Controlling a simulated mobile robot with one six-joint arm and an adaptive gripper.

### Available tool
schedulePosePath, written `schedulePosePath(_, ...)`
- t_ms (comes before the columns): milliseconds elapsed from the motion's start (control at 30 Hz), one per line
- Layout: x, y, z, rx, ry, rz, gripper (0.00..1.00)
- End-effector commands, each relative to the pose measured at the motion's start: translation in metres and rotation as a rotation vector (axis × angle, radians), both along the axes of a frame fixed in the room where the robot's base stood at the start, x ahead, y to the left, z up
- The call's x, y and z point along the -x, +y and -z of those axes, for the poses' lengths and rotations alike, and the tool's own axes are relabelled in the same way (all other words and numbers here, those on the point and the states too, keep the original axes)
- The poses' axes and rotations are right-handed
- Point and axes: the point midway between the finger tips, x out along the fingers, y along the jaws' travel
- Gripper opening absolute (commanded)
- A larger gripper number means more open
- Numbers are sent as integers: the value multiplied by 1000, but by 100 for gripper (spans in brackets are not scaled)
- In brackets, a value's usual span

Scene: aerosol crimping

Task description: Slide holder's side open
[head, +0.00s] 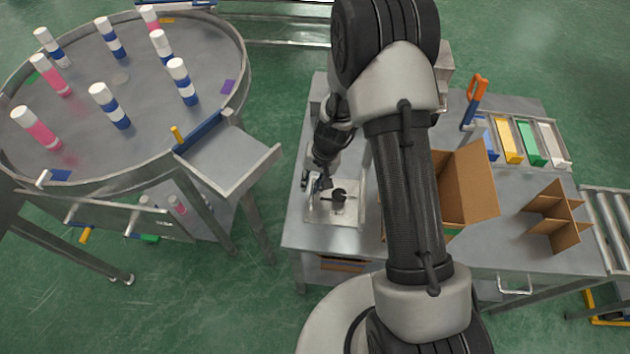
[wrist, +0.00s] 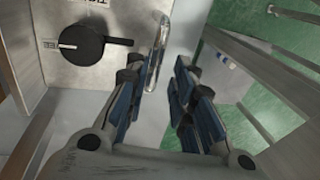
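My gripper (head: 314,181) reaches down at the left edge of a light panel (head: 345,214) on the workbench. In the wrist view my gripper (wrist: 159,66) has its blue-padded fingers apart. A curved metal handle (wrist: 158,45) stands just beyond the fingertips, roughly in line with the gap between them. I cannot tell whether a finger touches it. A black knob (wrist: 82,43) is on the panel to the left of the handle; the knob also shows in the head view (head: 339,195). I cannot make out which part is the holder's side.
A round table (head: 120,78) with several pink and blue cans stands at left. A metal chute (head: 228,158) sits between it and the workbench (head: 300,232).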

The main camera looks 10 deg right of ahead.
Motion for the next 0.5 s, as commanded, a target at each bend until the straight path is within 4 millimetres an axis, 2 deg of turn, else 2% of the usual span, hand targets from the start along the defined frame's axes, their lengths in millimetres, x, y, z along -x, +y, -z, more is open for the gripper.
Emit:
schedulePosePath(100,0,-1,0,1,1,0,31)
schedulePosePath(367,1,-1,0,1,1,0,31)
schedulePosePath(500,1,-3,-9,0,0,0,31)
